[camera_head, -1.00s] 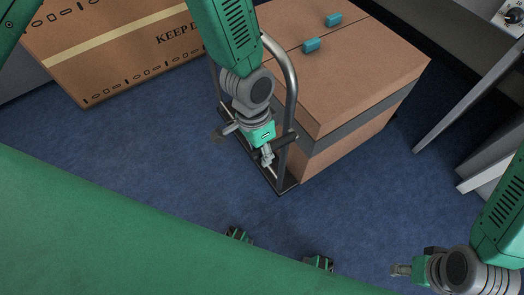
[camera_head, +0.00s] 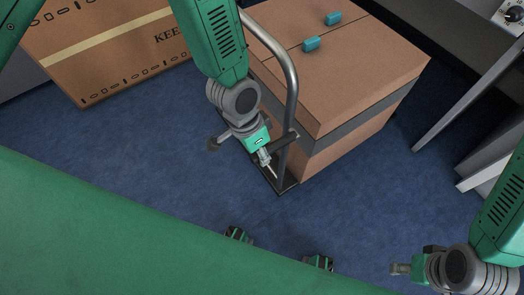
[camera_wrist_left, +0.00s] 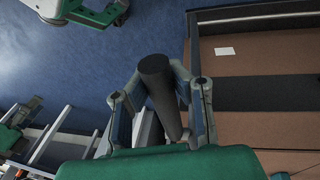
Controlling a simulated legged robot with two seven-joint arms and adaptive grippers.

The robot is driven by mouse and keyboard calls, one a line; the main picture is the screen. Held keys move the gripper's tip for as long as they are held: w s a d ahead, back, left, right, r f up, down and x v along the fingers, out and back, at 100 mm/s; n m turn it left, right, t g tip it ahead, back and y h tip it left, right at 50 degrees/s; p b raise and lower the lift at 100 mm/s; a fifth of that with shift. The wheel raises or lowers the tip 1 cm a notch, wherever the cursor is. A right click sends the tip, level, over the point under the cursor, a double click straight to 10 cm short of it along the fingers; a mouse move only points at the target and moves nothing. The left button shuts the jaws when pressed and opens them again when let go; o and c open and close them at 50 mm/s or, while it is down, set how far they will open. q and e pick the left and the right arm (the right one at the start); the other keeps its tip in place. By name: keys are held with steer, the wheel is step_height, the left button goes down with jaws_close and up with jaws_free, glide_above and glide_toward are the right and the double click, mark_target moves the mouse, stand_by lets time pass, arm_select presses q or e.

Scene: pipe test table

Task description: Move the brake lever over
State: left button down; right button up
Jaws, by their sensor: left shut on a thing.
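The brake lever shows as a dark round grip (camera_wrist_left: 160,85) between the two fingers of my left gripper in the left wrist view. In the head view, my left gripper (camera_head: 264,160) is low beside the metal hoop handle of the cart, and a short dark bar (camera_head: 285,140) lies across the handle's upright there. The left fingers are shut on the lever's grip. The rest of the lever is hidden by my gripper and arm. My right gripper (camera_head: 400,269) is at the lower right, far from the cart; its fingers are too small to read.
A big brown carton (camera_head: 370,80) with a dark band and two teal clips stands behind the handle (camera_head: 291,85). Another carton (camera_head: 110,50) lies at the upper left. White legs (camera_head: 450,115) stand at the right.

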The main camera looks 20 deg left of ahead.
arm_select(q)
steer(key=shift+s+a+f, duration=0.25)
steer(key=shift+s+f, duration=0.1)
steer(key=shift+f, duration=0.2)
steer(key=w+d+f+m+t+h+b, duration=0.1)
steer(key=w+d+f+t+h+b, duration=0.2)
steer(key=f+t+h+b, duration=0.4)
steer(key=shift+w+d+f+t+h+b, duration=0.35)
steer(key=shift+w+f+t+b, duration=0.35)
steer(key=shift+f+t+b, duration=0.5)
steer(key=shift+a+r, duration=0.1)
steer(key=shift+r, duration=0.05)
steer(key=c, duration=1.3)
jaws_free()
steer(key=shift+w, duration=0.15)
steer(key=shift+c, duration=0.2)
steer(key=shift+r, duration=0.15)
steer(key=shift+h, duration=0.25)
